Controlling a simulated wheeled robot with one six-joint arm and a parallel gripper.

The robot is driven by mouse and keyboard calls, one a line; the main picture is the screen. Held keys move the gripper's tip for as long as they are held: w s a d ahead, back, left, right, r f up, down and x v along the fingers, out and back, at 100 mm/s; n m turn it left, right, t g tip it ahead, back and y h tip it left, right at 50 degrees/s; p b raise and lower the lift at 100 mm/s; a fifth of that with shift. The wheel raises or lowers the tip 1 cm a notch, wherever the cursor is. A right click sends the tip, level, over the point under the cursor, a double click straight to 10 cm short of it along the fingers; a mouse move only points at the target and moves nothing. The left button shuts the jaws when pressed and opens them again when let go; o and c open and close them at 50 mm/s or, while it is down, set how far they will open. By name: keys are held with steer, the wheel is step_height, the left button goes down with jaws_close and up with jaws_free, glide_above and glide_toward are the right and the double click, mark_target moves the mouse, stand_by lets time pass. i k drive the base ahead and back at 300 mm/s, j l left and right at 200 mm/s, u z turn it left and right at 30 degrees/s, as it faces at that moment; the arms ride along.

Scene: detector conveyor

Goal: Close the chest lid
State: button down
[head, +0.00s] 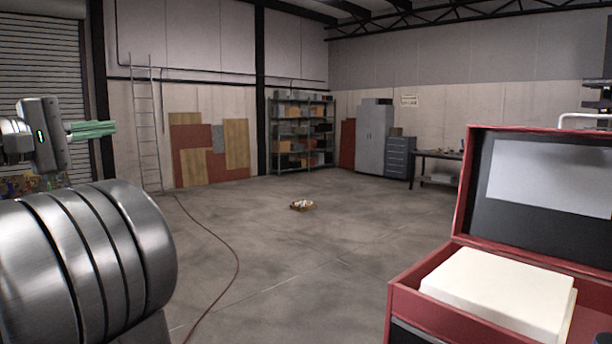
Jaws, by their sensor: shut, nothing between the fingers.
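A red chest (405,300) stands at the lower right of the head view, cut off by the right and bottom frame edges. Its lid (476,185) is open and upright at the back, with a dark inner face and a pale sheet on it. A cream block (500,290) lies inside the chest. My gripper (112,128) is at the far left, well apart from the chest. Its green fingers are shut and empty, pointing right. The chest's right side is out of view.
Open concrete floor lies between my arm and the chest. A small tray with items (302,205) sits on the floor farther back. A thin red hose (238,262) runs along the floor. Shelving (302,135), grey cabinets (374,135) and a workbench (438,155) stand at the back.

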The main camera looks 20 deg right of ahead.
mark_target(542, 195)
steer(key=i+z, duration=0.25)
steer(key=i, duration=0.55)
steer(key=i+j+z, duration=0.15)
steer(key=i+z, duration=0.15)
steer(key=i, duration=0.55)
steer(key=i+z, duration=0.15)
steer(key=z, duration=0.25)
steer(key=i+z, duration=0.2)
steer(key=z, duration=0.2)
steer(key=i+j+z, duration=0.1)
steer(key=z, duration=0.3)
steer(key=i+j+z, duration=0.15)
steer(key=z, duration=0.25)
steer(key=i+z, duration=0.15)
steer(key=z, duration=0.3)
steer(key=i+z, duration=0.15)
steer(key=z, duration=0.35)
steer(key=i+j+z, duration=0.15)
steer(key=z, duration=0.3)
steer(key=i+j+z, duration=0.1)
steer(key=z, duration=0.4)
steer(key=i+j+z, duration=0.3)
steer(key=j+z, duration=0.3)
steer(key=i+l, duration=0.05)
